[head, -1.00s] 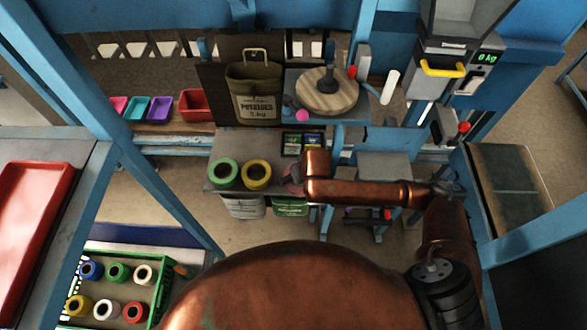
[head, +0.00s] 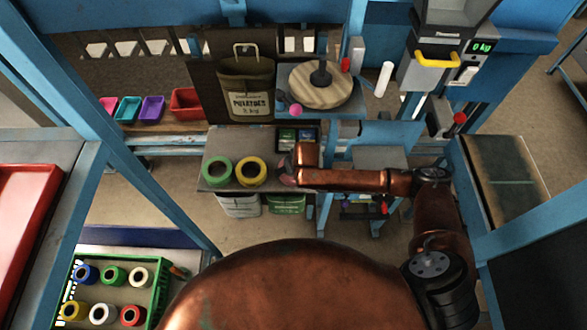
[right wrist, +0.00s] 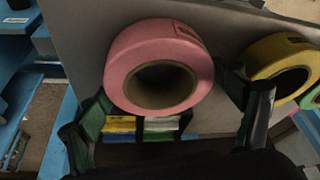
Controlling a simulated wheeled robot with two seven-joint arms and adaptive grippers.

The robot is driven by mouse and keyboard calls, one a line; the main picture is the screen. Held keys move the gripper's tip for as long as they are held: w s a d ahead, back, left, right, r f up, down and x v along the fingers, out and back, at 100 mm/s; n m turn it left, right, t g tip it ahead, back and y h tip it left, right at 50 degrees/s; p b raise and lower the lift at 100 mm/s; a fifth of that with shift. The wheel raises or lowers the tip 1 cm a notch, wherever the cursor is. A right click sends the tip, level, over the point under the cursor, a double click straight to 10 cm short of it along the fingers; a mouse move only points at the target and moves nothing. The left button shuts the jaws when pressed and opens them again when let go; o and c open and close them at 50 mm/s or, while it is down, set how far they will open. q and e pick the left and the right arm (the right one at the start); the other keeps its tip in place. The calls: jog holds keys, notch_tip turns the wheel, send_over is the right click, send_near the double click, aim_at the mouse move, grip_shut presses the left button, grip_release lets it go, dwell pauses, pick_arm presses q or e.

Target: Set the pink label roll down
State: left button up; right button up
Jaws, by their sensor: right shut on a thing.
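The pink label roll (right wrist: 122,60) fills the middle of the right wrist view, between the two dark green fingers of my right gripper (right wrist: 172,108). In the head view only a pink sliver of the roll (head: 284,176) shows behind my right gripper (head: 291,168). My right gripper is shut on the roll. It is over the right part of the grey shelf (head: 208,188), just right of the yellow roll (head: 250,172). I cannot tell whether the pink roll touches the shelf. My left gripper is not in view.
A green roll (head: 218,171) stands left of the yellow one. A tray of small packets (head: 297,138) lies behind my gripper. A potato sack (head: 247,90) hangs behind the shelf. A green crate (head: 160,290) with several rolls is at lower left.

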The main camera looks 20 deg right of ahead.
jog(key=o, duration=0.9)
jog(key=shift+f, duration=0.1)
jog(key=shift+c, duration=0.2)
jog(key=o, duration=0.4)
jog(key=shift+c, duration=0.2)
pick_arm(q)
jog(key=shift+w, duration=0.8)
pick_arm(e)
jog(key=shift+r, duration=0.3)
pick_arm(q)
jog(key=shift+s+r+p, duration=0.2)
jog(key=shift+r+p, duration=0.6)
pick_arm(e)
jog(key=v, duration=1.1)
jog(key=shift+s+r, duration=0.2)
jog(key=shift+r, duration=0.15)
